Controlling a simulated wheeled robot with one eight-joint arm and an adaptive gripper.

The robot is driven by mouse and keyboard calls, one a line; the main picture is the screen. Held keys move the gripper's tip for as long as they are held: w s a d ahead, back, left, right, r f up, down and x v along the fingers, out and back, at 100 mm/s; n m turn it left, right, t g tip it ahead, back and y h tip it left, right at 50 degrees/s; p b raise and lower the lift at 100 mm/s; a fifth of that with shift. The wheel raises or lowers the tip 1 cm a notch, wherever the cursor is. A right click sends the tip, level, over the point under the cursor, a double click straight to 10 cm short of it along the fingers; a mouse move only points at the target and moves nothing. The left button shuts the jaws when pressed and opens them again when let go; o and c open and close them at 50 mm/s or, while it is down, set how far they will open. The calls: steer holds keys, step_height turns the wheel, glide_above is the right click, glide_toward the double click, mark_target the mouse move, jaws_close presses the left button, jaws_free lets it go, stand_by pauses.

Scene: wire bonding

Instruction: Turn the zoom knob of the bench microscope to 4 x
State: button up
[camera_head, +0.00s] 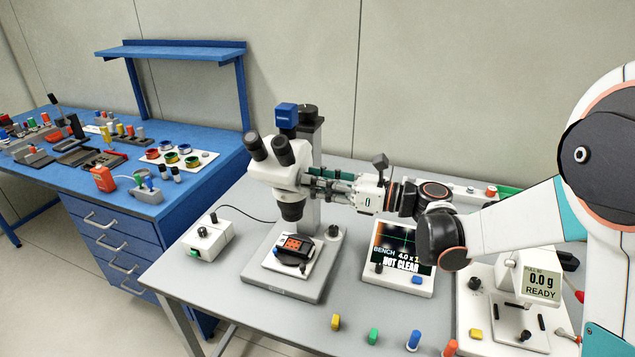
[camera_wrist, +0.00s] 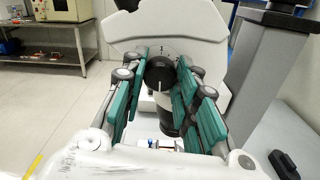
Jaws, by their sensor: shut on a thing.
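The bench microscope (camera_head: 283,172) is white with black eyepieces and stands on a grey base. Its black zoom knob (camera_wrist: 160,74) shows in the wrist view with a white line pointing up, near a small mark on the white body. My gripper (camera_wrist: 163,82), with green pads, is shut on the knob, one pad on each side. In the head view my gripper (camera_head: 312,180) reaches the microscope's right side from the right and hides the knob. The bench display (camera_head: 400,260) reads "BENCH 4.0 x" and "NOT CLEAR".
A white control box (camera_head: 208,238) stands left of the microscope. Several small coloured pieces, one yellow (camera_head: 336,321), lie along the front edge. The microscope's column (camera_wrist: 262,65) rises close right of my gripper.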

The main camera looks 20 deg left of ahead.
steer(key=shift+f, duration=0.1)
steer(key=o, duration=1.1)
steer(key=d, duration=0.8)
steer(key=s+d, duration=0.1)
steer(key=d, duration=0.3)
